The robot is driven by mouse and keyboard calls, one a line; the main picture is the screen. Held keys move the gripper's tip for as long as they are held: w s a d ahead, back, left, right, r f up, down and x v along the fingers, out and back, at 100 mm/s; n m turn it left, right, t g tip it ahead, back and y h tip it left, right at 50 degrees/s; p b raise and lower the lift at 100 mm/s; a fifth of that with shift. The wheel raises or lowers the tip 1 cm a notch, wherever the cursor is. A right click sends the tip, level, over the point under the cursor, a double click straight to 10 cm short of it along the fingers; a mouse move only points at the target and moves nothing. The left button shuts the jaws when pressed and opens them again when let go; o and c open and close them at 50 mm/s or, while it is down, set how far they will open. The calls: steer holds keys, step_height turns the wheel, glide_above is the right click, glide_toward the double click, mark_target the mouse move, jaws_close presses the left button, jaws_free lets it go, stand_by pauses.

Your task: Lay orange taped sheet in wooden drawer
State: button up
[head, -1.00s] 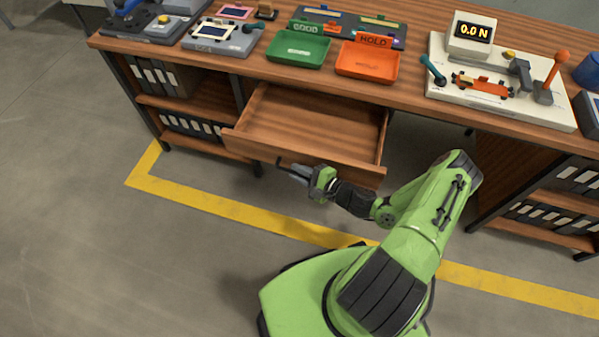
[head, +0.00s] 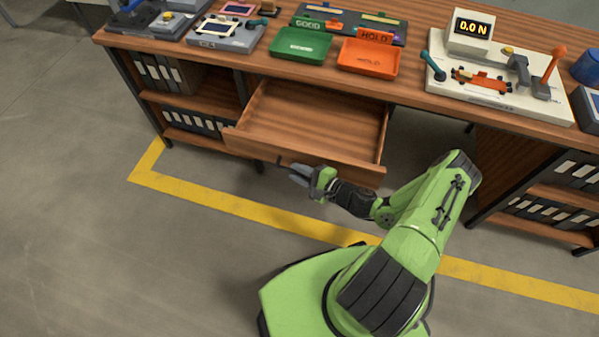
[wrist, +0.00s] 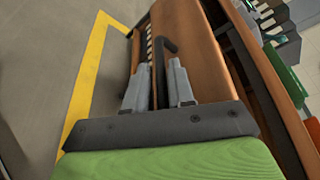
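The wooden drawer (head: 313,125) is pulled out from under the desk, and its visible inside is bare. My gripper (head: 300,172) is at the drawer front. In the wrist view the dark bar handle (wrist: 165,44) runs between the two grey fingers of my gripper (wrist: 159,68), which appear closed on it. I cannot pick out a sheet with orange tape for certain. A small orange piece (head: 334,27) lies by the GOOD sign on the desk, too small to make out.
On the desk (head: 420,92) stand a green GOOD tray (head: 301,44), an orange HOLD tray (head: 368,58), a force tester (head: 490,80) reading 0.0 N, and a grey device (head: 227,33). Shelves with binders flank the drawer. The floor around my base is clear.

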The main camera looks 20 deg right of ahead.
steer(key=p+v, duration=0.3)
steer(key=v, duration=1.2)
steer(key=shift+s+d, duration=0.15)
steer(key=shift+s, duration=0.2)
steer(key=shift+r, duration=0.15)
steer(key=shift+r, duration=0.1)
